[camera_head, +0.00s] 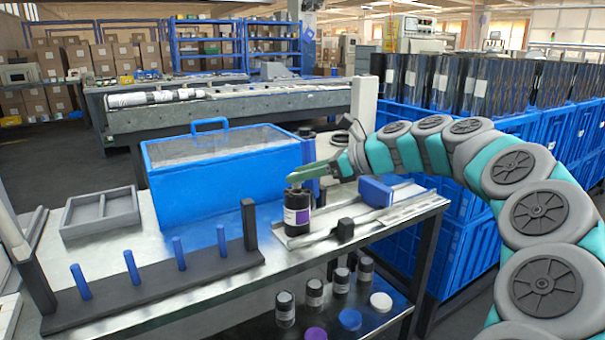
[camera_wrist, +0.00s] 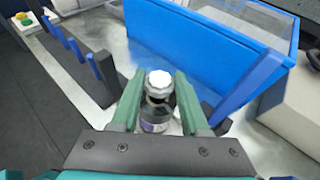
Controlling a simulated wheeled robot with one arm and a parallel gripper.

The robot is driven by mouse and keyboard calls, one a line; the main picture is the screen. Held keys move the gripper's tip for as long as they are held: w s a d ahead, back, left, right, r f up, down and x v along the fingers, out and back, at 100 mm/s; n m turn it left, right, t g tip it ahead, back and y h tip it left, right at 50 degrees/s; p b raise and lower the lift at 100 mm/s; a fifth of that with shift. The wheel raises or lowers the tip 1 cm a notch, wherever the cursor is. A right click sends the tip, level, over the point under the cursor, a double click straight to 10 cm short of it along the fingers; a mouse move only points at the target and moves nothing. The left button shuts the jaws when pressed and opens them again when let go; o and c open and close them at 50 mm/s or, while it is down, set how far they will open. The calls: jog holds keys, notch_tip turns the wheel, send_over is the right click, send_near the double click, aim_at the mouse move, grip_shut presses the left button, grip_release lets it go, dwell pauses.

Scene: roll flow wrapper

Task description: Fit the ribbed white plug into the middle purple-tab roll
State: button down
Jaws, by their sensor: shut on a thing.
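The ribbed white plug (camera_wrist: 158,80) shows between the fingertips of my gripper (camera_wrist: 160,84) in the wrist view. My gripper is shut on it. In the head view my gripper (camera_head: 300,176) is right above a dark roll with a purple-and-white label (camera_head: 297,216), and the plug is hidden there. The roll stands upright on the metal worktable; it also shows below the plug in the wrist view (camera_wrist: 155,116). The plug looks lined up close over the roll's top. I cannot tell whether it touches or enters it.
A blue bin (camera_head: 220,185) stands behind and left of the roll. A black rack with blue pegs (camera_head: 180,253) and a grey divided tray (camera_head: 100,213) are at left. A blue block (camera_head: 375,191) sits on rails at right. Several small rolls and coloured discs are on the lower shelf.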

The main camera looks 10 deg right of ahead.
jog(key=shift+f, duration=1.2)
dwell(0.5)
jog(key=c, duration=0.7)
grip_release()
jog(key=v, duration=1.1)
dwell(0.4)
